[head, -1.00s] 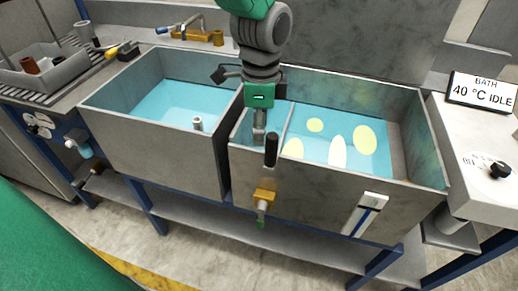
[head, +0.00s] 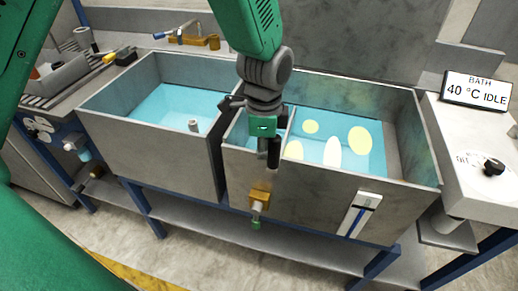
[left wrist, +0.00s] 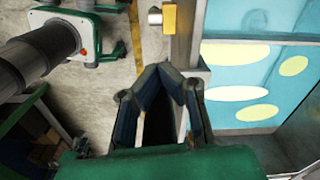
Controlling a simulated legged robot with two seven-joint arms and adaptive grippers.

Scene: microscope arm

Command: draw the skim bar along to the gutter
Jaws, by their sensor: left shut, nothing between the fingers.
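What looks like the gutter is the grey strip (head: 398,150) at the bath's right end. My right gripper is not in view.
Several pale yellow patches (head: 360,141) lie on the blue liquid right of the bar. A brass tap (head: 260,195) sticks out from the front wall. A second basin (head: 150,140) adjoins on the left. A "40 °C IDLE" sign (head: 477,91) stands at right.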

